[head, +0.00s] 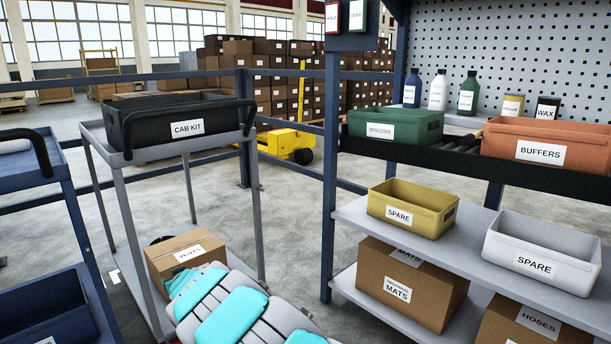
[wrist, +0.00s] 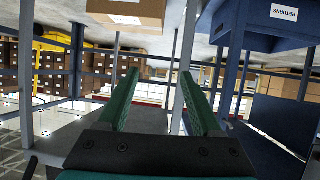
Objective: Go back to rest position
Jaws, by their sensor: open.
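My gripper (wrist: 159,75) is open, its two green fingers apart with nothing between them in the wrist view. That view appears upside down. In the head view my grey and teal arm reaches from the bottom edge toward the grey trolley (head: 112,175), and the gripper itself is not clearly seen there. The black CAB KIT bin (head: 185,128) sits on the trolley's top. A VENTS carton (head: 180,254) sits on its lower shelf, partly hidden behind my arm. A brown carton (wrist: 125,10) also shows at the top of the wrist view.
The rack at right holds a green SPACERS bin (head: 395,127), an orange BUFFERS bin (head: 545,142), a yellow SPARE bin (head: 411,207) and a grey SPARE bin (head: 541,253). Blue rails stand behind the trolley. A blue RETURNS unit (wrist: 285,28) shows in the wrist view.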

